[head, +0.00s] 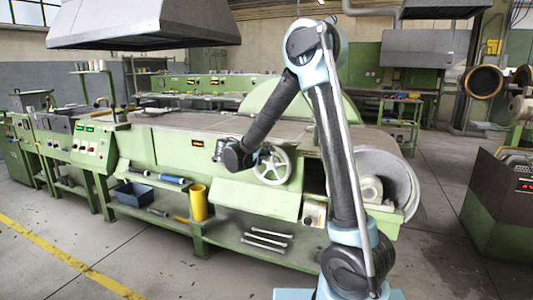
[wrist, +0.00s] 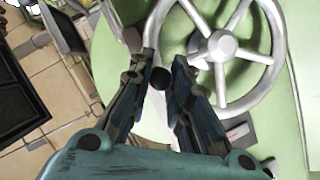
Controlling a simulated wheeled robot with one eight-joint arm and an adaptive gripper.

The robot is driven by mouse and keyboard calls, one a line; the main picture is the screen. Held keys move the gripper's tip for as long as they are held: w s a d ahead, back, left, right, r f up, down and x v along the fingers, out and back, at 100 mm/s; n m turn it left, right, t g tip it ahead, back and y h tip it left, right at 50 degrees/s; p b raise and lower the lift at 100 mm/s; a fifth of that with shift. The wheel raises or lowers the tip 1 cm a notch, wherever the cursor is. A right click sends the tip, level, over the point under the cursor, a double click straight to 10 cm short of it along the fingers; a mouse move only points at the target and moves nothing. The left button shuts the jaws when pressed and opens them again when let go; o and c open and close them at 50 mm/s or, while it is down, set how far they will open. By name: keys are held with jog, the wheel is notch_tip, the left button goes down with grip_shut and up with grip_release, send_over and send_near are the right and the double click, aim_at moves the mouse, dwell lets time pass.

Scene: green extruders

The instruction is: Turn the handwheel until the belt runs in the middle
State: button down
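The handwheel (head: 272,165) is a pale spoked wheel on the green machine's front. In the wrist view the handwheel (wrist: 222,45) fills the upper right, with its hub and spokes showing. My gripper (head: 217,150) is just left of the wheel in the head view. In the wrist view my gripper (wrist: 162,72) is open, its two fingers apart near the wheel's left rim. A dark round knob (wrist: 160,78) shows between the fingers; I cannot tell whether they touch it. The grey belt (head: 210,124) lies along the machine top; my arm hides part of it.
The belt end wraps a large drum (head: 388,170) at the right. A lower shelf holds a blue bin (head: 134,193), a yellow cylinder (head: 198,202) and several wrenches (head: 265,240). A control panel (head: 93,145) is at the left. The floor in front is open.

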aim_at(282, 155)
jog(key=shift+d, duration=0.1)
jog(key=d+m+y, duration=0.1)
jog(key=s+d+f+m, duration=0.1)
jog(key=d+m+y, duration=0.1)
jog(key=d+m, duration=0.1)
jog(key=shift+s+f+y, duration=0.15)
jog(key=shift+s+y, duration=0.15)
jog(key=shift+s, duration=0.05)
jog(key=shift+s+d+f, duration=0.1)
jog(key=shift+d+f, duration=0.15)
jog(key=shift+d, duration=0.2)
dwell(0.4)
jog(key=c, duration=1.5)
grip_release()
jog(key=v, duration=1.2)
